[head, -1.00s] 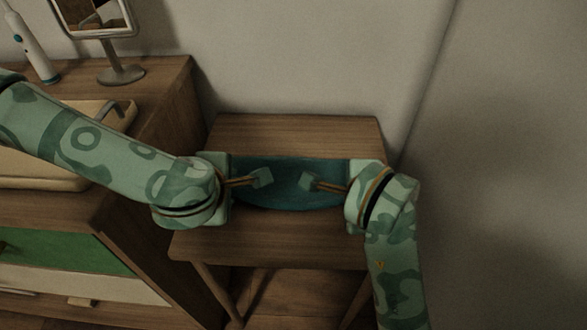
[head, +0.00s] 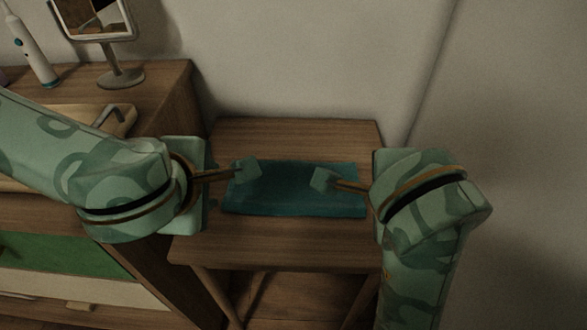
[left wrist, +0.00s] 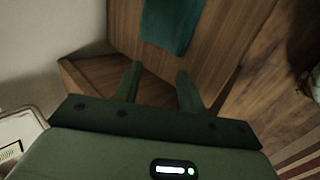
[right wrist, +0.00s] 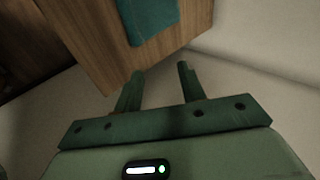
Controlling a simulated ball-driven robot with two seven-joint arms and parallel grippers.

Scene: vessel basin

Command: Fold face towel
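The dark teal face towel (head: 290,190) lies flat as a wide rectangle on the small wooden table (head: 285,245). Its near edge looks straight. My left gripper (head: 247,169) is at the towel's left end in the head view. In the left wrist view its fingers (left wrist: 159,70) are apart with nothing between them, and the towel (left wrist: 172,24) is beyond the tips. My right gripper (head: 323,180) is over the towel's right part. In the right wrist view its fingers (right wrist: 160,70) are also apart and empty, with the towel (right wrist: 148,18) beyond them.
A wooden cabinet (head: 165,85) stands at the left, with a round-based mirror (head: 122,76) and an electric toothbrush (head: 38,58) on top. A basin with a tap (head: 112,118) is partly behind my left arm. Walls close off the back and right. Bare tabletop surrounds the towel.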

